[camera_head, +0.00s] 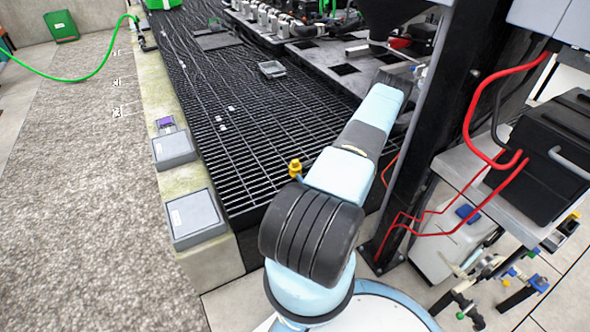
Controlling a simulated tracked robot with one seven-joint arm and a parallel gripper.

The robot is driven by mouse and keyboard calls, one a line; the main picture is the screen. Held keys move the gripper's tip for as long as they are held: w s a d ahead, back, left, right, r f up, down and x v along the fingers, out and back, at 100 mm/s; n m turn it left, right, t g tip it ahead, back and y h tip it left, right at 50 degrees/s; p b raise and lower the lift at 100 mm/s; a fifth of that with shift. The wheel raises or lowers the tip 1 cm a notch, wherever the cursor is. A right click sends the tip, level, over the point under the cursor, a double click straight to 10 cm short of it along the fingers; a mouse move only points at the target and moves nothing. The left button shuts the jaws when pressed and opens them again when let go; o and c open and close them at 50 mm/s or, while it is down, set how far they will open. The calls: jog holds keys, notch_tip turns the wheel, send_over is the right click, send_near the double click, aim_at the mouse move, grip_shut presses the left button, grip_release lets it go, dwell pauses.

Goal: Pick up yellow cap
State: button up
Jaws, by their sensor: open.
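A small yellow piece (295,168), which may be the yellow cap, shows at the edge of the black grating, just above the black joint of my arm. A bit of blue shows below it, and its lower part is hidden behind my arm. I cannot make out its exact shape. My arm rises from the bottom middle and reaches up and right toward the dark post. Its far end is lost against the post and the clutter there, and I cannot make out my gripper. Nothing of the arm's far end is near the yellow piece.
A dark upright post (430,140) with red cables stands right of my arm. A black box (545,150) sits on a grey shelf. The black grating (240,120) is mostly clear. Grey lidded boxes (195,215) line the concrete curb. Valves with yellow and blue parts (520,280) are at lower right.

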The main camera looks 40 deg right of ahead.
aim_at(297, 164)
jog(key=shift+m+h, duration=0.3)
jog(key=shift+h, duration=0.2)
jog(key=x, duration=0.2)
jog(key=f+x, duration=0.1)
jog(key=x, duration=0.3)
jog(key=shift+w+d+f, duration=0.3)
jog(key=shift+w, duration=0.1)
jog(key=shift+x, duration=3)
jog(key=shift+a+r, duration=0.1)
jog(key=c, duration=1.1)
jog(key=shift+c, duration=0.2)
